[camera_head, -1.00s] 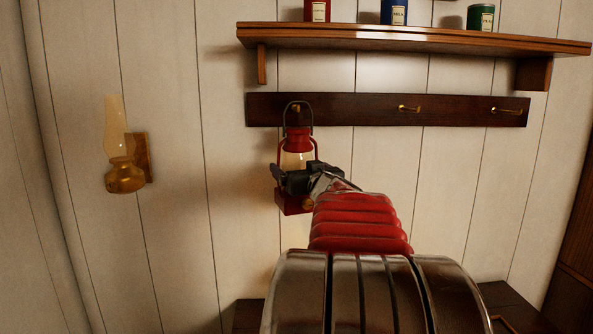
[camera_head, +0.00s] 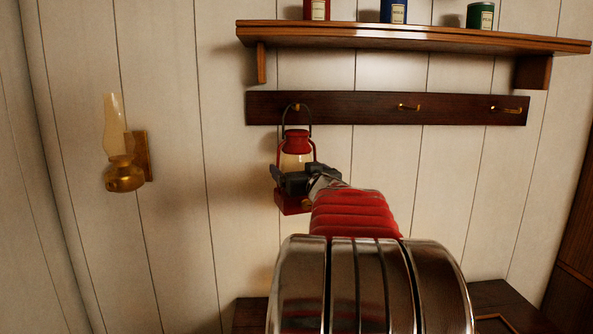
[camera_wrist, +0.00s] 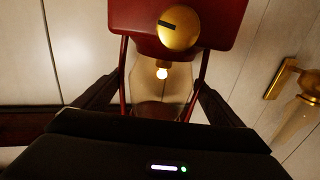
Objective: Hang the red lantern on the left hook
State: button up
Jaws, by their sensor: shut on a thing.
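The red lantern (camera_head: 297,140) is upright in front of the wall, with its dark wire handle raised. My gripper (camera_head: 296,180) is shut on the lantern around its glass middle. In the wrist view the lantern's red base (camera_wrist: 215,15) and glass show between the two dark fingers (camera_wrist: 158,100). The left hook (camera_head: 297,106) is on the dark hook rail (camera_head: 350,108). The top of the handle loop overlaps the left hook in the head view. I cannot tell whether the handle rests on the hook or is just in front of it.
Two more brass hooks, the middle one (camera_head: 408,107) and the right one (camera_head: 506,110), are bare. A wooden shelf (camera_head: 420,38) with several tins is above the rail. A brass wall lamp (camera_head: 124,175) is at the left. A dark surface (camera_head: 490,295) is below.

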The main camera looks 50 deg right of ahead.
jog(key=shift+r, duration=0.15)
jog(key=o, duration=1.4)
jog(key=shift+o, duration=0.9)
jog(key=shift+f, duration=0.2)
jog(key=v, duration=1.4)
